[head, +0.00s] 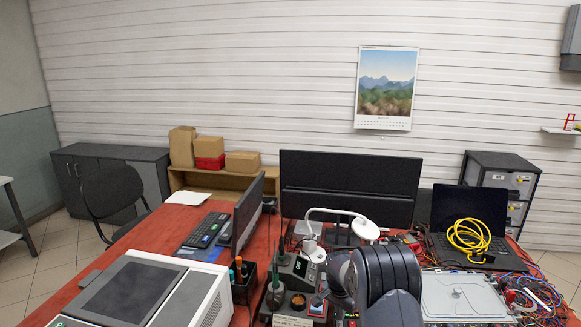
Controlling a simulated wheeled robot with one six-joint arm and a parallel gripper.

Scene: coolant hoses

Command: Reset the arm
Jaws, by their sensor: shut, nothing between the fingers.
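Part of my own arm, a dark ridged rounded link with lighter grey joints, rises at the bottom of the head view, right of the middle. It stands in front of the red-topped workbench (178,222). My gripper and its fingertips do not show in this view. What lies directly behind the arm link is hidden.
A yellow cable coil (468,238) lies on a black laptop (460,212). Black monitors (350,187) and a white lamp (364,229) stand behind my arm.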

